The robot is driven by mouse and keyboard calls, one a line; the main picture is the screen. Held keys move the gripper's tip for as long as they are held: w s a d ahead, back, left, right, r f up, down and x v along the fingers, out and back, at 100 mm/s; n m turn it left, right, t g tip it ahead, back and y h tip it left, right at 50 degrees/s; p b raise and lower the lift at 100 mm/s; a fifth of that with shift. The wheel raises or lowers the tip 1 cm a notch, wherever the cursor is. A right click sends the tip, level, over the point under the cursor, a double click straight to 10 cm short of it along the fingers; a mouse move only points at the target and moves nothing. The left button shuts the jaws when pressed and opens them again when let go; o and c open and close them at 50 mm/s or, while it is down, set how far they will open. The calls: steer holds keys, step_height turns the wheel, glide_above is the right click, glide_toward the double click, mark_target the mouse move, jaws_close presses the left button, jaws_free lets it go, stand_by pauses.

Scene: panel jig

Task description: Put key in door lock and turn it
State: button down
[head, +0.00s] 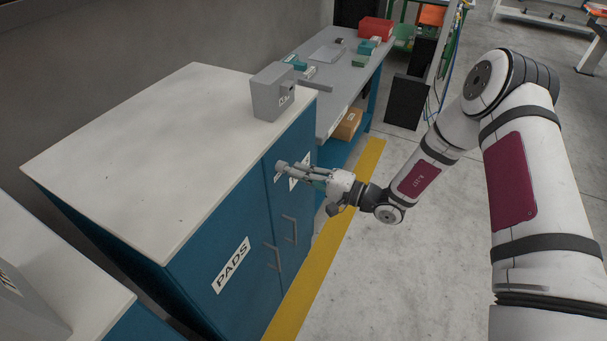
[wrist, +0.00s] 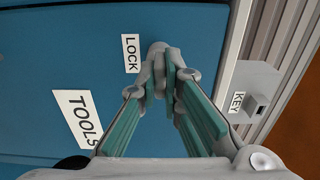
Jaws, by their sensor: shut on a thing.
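The blue cabinet door (wrist: 75,40) carries a TOOLS label (wrist: 78,117) and a LOCK label (wrist: 131,54) in the wrist view. A grey round lock (wrist: 157,47) sits just right of the LOCK label, partly hidden by my fingertips. My gripper (wrist: 163,82) is shut at the lock, fingers pointing at the door. The key between the fingertips is hidden, and I cannot tell how deep it sits in the lock. In the head view my gripper (head: 298,171) is at the upper part of the cabinet's far door.
A grey box labelled KEY (head: 275,92) stands on the cabinet top (head: 150,130); it also shows in the wrist view (wrist: 254,92). Door handles (head: 290,230) stick out below my gripper. A workbench (head: 345,85) stands beyond. The floor (head: 375,270) to the right is clear.

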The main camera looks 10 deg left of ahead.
steer(key=shift+w+a, duration=0.2)
steer(key=shift+a, duration=0.25)
steer(key=c, duration=1.7)
jaws_free()
steer(key=shift+o, duration=0.2)
steer(key=v, duration=1.2)
